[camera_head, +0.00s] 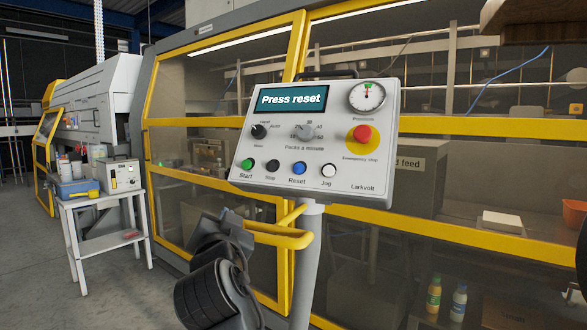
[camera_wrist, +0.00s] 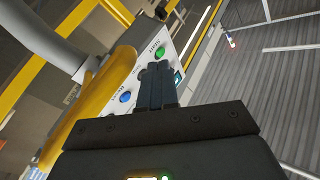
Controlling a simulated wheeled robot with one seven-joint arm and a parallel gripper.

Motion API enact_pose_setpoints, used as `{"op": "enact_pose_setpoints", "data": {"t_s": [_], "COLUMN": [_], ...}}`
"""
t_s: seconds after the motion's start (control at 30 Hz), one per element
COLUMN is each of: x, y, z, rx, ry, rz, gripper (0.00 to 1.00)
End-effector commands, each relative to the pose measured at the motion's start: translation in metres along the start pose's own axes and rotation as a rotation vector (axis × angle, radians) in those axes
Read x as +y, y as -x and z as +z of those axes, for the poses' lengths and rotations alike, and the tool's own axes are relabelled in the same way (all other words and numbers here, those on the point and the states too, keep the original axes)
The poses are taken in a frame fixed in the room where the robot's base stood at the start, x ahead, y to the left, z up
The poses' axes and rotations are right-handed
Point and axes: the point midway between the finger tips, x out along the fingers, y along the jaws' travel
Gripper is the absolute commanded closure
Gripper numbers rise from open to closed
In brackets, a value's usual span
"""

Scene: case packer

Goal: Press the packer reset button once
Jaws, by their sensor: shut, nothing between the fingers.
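The blue reset button (camera_head: 298,168) is in the lower row of the tilted control panel (camera_head: 270,130), between the black stop button (camera_head: 273,165) and the white jog button (camera_head: 327,171). The panel's screen (camera_head: 291,98) reads "Press reset". In the wrist view the blue button (camera_wrist: 125,97) shows left of my gripper (camera_wrist: 157,70), whose fingers are shut and empty. The green start button (camera_wrist: 160,52) shows just beyond the fingertips. In the head view my dark arm end is below the panel's lower left. Contact with the panel cannot be told.
A yellow handle (camera_head: 280,237) sticks out under the panel, close to my arm, by the grey post (camera_head: 306,265). A red emergency stop (camera_head: 362,139) is on the panel's right. Yellow-framed guards stand behind. A small white table (camera_head: 100,205) is at left.

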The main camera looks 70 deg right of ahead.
Motion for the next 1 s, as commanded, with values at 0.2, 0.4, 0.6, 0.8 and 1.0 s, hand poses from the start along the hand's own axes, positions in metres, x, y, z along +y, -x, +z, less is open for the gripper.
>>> {"op": "enact_pose_setpoints", "data": {"t_s": [0.2,0.4,0.6,0.8,1.0], "x": [-0.012,-0.012,-0.008,-0.007,-0.007], "y": [-0.028,-0.037,-0.032,-0.024,-0.021], "z": [-0.066,-0.120,-0.157,-0.173,-0.176], "rx": [0.086,0.151,0.193,0.209,0.214], "ry": [-0.298,-0.615,-0.907,-1.074,-1.117], "rz": [0.226,0.458,0.676,0.810,0.847], "gripper": [1.00,1.00,1.00,1.00,1.00]}}
